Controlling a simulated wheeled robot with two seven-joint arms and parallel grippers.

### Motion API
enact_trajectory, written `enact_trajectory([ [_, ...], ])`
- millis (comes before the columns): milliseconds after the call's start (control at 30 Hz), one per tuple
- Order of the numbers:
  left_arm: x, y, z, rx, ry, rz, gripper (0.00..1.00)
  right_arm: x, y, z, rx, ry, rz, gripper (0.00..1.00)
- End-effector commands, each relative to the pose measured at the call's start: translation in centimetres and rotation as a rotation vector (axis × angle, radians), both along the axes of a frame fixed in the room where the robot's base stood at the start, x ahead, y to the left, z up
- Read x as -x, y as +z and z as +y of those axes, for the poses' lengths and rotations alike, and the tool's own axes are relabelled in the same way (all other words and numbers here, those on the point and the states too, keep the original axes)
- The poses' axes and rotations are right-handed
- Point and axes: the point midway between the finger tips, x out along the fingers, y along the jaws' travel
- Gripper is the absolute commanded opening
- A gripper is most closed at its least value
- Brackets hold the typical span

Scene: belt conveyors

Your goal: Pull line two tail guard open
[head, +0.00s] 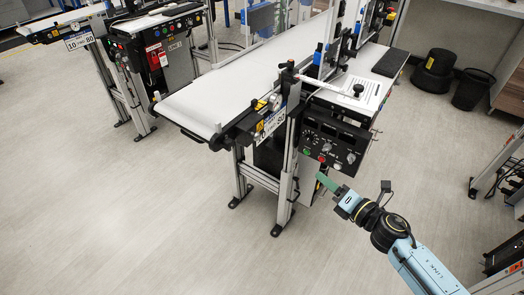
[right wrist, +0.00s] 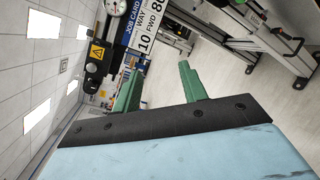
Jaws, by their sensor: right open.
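My right gripper (head: 327,182) is open and empty, its green fingers just below the control box of the nearer conveyor. In the right wrist view the gripper (right wrist: 158,84) has its two green fingers apart, with nothing between them. The nearer conveyor has a white belt (head: 235,88); a dark guard bar (head: 192,135) sits below its near-left end, apart from my gripper. I cannot read a line number, so I cannot tell which conveyor is line two. The job card (head: 270,124) hangs at its front corner and shows in the wrist view (right wrist: 150,32). My left gripper is out of view.
The control box (head: 330,140) with knobs and buttons stands just above my right gripper. Conveyor legs (head: 285,178) rise left of it. A second conveyor (head: 70,22) with a red tag (head: 157,55) stands at back left. The floor (head: 110,210) in front is clear.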

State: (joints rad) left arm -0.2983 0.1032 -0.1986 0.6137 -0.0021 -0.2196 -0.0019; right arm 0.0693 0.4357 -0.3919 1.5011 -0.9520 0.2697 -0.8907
Motion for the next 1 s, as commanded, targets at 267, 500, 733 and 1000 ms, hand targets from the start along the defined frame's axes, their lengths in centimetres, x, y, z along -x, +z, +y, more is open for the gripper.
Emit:
enact_trajectory([
  [267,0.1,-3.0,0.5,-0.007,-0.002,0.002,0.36,1.9,9.9,6.1,0.52,0.345,-0.627,0.42],
  [500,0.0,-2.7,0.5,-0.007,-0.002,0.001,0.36,1.4,11.1,8.1,0.586,0.376,-0.707,0.42],
  [733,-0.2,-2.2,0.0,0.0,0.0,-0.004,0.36,-1.4,11.2,11.9,0.582,0.374,-0.703,0.42],
  [1000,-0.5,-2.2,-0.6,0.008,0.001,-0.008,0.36,-4.3,11.0,15.9,0.581,0.374,-0.7,0.42],
])
